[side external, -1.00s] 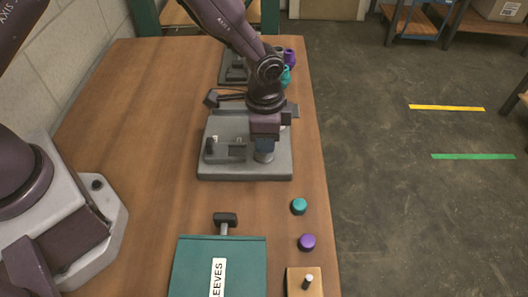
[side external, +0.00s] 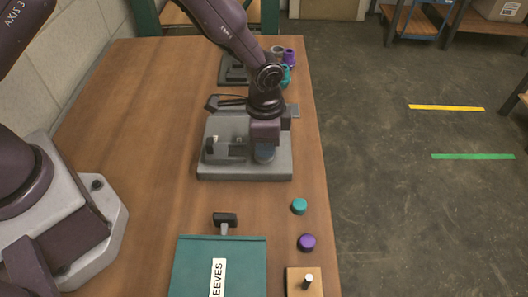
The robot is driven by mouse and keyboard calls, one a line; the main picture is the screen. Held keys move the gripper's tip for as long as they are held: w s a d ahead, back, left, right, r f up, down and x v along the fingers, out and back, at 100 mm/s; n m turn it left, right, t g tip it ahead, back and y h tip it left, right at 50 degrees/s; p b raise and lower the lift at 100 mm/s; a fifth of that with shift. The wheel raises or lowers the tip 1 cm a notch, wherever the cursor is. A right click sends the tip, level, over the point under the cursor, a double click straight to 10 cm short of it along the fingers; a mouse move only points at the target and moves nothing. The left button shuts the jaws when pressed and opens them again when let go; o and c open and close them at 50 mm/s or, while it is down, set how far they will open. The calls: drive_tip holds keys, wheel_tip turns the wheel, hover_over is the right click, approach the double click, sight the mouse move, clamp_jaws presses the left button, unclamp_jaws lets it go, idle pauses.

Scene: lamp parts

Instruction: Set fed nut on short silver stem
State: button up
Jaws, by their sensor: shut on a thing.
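My gripper (side external: 264,153) points down over the right part of a grey fixture plate (side external: 225,170). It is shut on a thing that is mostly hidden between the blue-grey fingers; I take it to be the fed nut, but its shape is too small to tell. A short silver stem (side external: 308,280) with a pale top stands upright on a wooden block (side external: 296,291) at the front table edge, well apart from my gripper. Whether another stem stands under my gripper is hidden.
A teal cap (side external: 299,206) and a purple cap (side external: 307,242) lie near the right table edge. A teal sleeves box (side external: 190,265) with a dark T-shaped piece (side external: 225,219) behind it is in front. Teal, purple and grey cups (side external: 289,56) stand behind.

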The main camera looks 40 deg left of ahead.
drive_tip(key=shift+f, duration=0.65)
idle(1.4)
drive_tip(key=o, duration=1)
wheel_tip(320, 180, up, 12)
drive_tip(key=s+a+r+n+t, duration=0.2)
drive_tip(key=s+a+r+n, duration=0.2)
drive_tip(key=s+a+r, duration=0.3)
drive_tip(key=s+a+r+n+t, duration=0.3)
drive_tip(key=s+a+r+n, duration=0.2)
drive_tip(key=s+a+r, duration=0.3)
drive_tip(key=s+r, duration=0.4)
drive_tip(key=s, duration=0.1)
drive_tip(key=shift+t, duration=0.3)
